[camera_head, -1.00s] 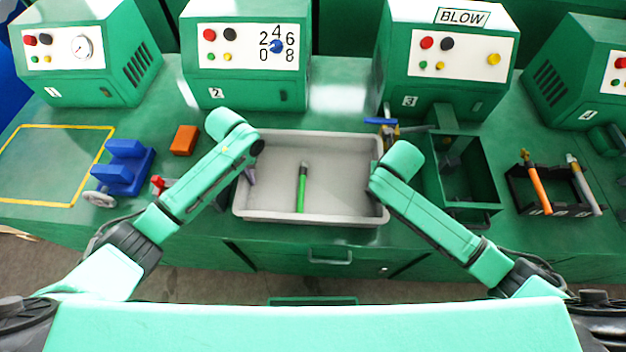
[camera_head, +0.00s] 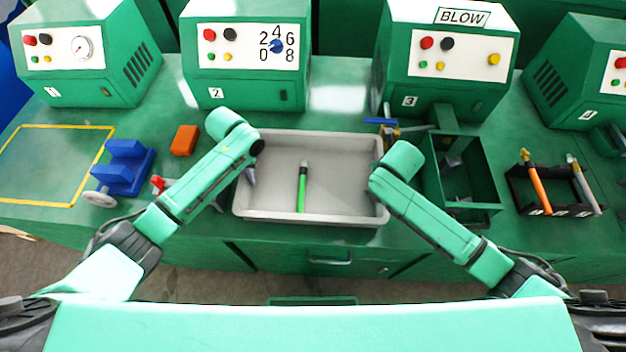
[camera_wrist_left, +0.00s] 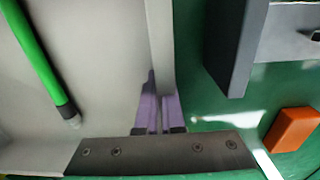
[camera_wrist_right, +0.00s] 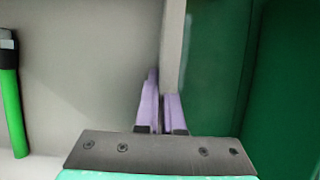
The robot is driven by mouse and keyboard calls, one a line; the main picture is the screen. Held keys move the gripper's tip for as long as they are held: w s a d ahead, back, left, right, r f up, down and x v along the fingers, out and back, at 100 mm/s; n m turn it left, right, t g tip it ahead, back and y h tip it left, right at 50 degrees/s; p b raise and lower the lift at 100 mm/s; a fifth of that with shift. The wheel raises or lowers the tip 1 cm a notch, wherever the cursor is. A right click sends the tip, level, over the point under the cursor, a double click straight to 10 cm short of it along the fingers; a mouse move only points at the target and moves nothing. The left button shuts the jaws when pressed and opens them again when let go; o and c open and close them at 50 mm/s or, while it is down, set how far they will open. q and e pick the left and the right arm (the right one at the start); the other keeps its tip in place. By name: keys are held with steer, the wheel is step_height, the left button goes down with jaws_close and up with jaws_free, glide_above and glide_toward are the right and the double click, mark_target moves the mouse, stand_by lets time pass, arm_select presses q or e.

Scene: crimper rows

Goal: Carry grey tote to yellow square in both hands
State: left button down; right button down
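The grey tote (camera_head: 335,213) is a shallow open tray on the green bench, in the middle of the head view. A green tool with a dark end (camera_head: 302,187) lies in it. My left gripper (camera_wrist_left: 160,112) has its purple fingers on either side of the tote's left wall, close together on it. My right gripper (camera_wrist_right: 161,112) straddles the right wall in the same way. In the head view the arms partly hide both grips. The yellow square (camera_head: 50,204) is an outline on the bench at the far left, empty inside.
Between the square and the tote stand a blue vise-like device (camera_head: 126,168) and an orange block (camera_head: 184,140). A green open bin (camera_head: 466,206) and a black rack (camera_head: 556,212) with tools are to the right. Green machines (camera_head: 250,90) line the back.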

stand_by(0.6)
